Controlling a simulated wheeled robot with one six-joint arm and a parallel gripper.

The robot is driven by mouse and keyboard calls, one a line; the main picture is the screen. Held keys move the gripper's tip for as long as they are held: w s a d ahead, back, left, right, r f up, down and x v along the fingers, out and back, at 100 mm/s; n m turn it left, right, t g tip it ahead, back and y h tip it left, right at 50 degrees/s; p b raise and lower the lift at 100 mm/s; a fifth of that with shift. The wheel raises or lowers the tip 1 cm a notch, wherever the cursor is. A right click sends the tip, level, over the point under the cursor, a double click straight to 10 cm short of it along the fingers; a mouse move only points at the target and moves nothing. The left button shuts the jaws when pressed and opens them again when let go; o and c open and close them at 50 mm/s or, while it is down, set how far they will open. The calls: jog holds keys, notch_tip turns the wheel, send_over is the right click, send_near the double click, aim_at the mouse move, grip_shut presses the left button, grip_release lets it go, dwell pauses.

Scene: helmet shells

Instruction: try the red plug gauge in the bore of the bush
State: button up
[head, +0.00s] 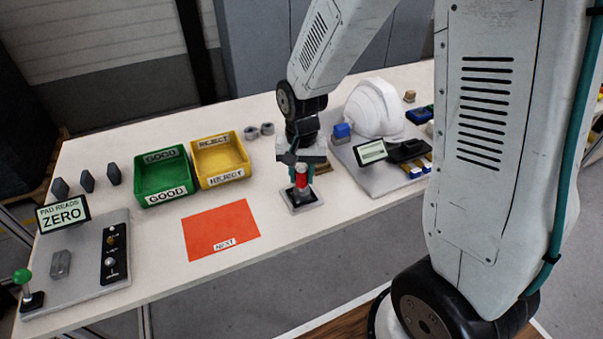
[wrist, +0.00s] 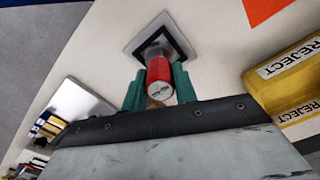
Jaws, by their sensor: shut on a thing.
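The red plug gauge (head: 302,177) is upright between the teal fingers of my gripper (head: 301,170), which is shut on its red handle. In the wrist view the gauge (wrist: 159,75) shows its round end toward the camera, between the fingertips of my gripper (wrist: 158,88). Below it is a square grey holder (head: 292,208) with a dark inner frame, also in the wrist view (wrist: 133,47). The gauge's lower end is over the middle of this holder. The bush and its bore there are mostly hidden, and I cannot tell whether the gauge is inside the bore.
Two grey rings (head: 251,132) lie behind the yellow REJECT bin (head: 236,172), beside the green GOOD bin (head: 148,194). An orange NEXT mat (head: 215,232) lies left of the holder. A board with a white helmet shell (head: 375,108) and a small display (head: 371,151) stands close on the right.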

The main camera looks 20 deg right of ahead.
jog(key=shift+r, duration=2.9)
